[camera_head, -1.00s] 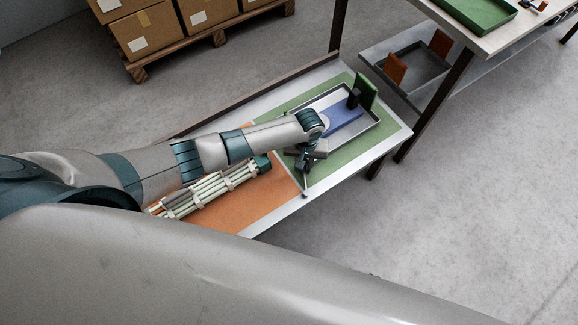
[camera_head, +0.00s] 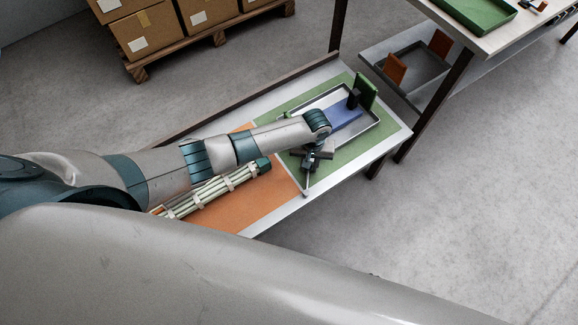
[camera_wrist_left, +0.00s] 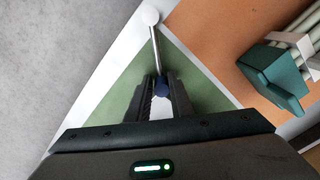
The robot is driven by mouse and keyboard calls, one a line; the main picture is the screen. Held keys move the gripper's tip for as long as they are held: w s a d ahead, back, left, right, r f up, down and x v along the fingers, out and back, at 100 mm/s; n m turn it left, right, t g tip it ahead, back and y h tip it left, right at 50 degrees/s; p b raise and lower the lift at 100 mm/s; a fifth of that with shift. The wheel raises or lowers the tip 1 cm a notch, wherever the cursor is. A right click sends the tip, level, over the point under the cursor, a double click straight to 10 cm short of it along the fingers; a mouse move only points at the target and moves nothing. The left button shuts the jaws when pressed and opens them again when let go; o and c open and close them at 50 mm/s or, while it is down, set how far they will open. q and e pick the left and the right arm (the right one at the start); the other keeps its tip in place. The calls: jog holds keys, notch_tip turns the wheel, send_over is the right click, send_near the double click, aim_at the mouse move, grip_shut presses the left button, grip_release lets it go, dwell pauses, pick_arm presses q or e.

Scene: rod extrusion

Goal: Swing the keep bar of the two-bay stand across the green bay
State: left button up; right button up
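A low table with an orange area (camera_head: 255,208) and a green area (camera_head: 345,156) stands in the head view. The keep bar (camera_wrist_left: 155,45) is a thin metal rod with a white round end lying over the white front edge in the left wrist view. Its dark blue knob sits between my left fingertips (camera_wrist_left: 161,82), which look closed around it. In the head view my left gripper (camera_head: 310,163) is over the front of the green area and the bar (camera_head: 307,183) runs from it to the front edge. My right gripper is out of view.
A bundle of pale rods (camera_head: 210,190) with a dark green end lies on the orange area. A grey-rimmed tray (camera_head: 372,133) with a blue surface and an upright green plate (camera_head: 367,90) sits on the green area. A taller table (camera_head: 480,40) stands at the upper right.

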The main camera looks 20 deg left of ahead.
pick_arm(q)
jog(key=shift+d, duration=0.2)
dwell(0.3)
jog(key=shift+w+d, duration=0.1)
jog(key=shift+d, duration=0.7)
jog(key=shift+d+p, duration=0.35)
jog(key=shift+d, duration=0.55)
jog(key=shift+s+d+p, duration=0.3)
jog(key=shift+s+d, duration=0.05)
jog(key=shift+d, duration=0.3)
dwell(0.4)
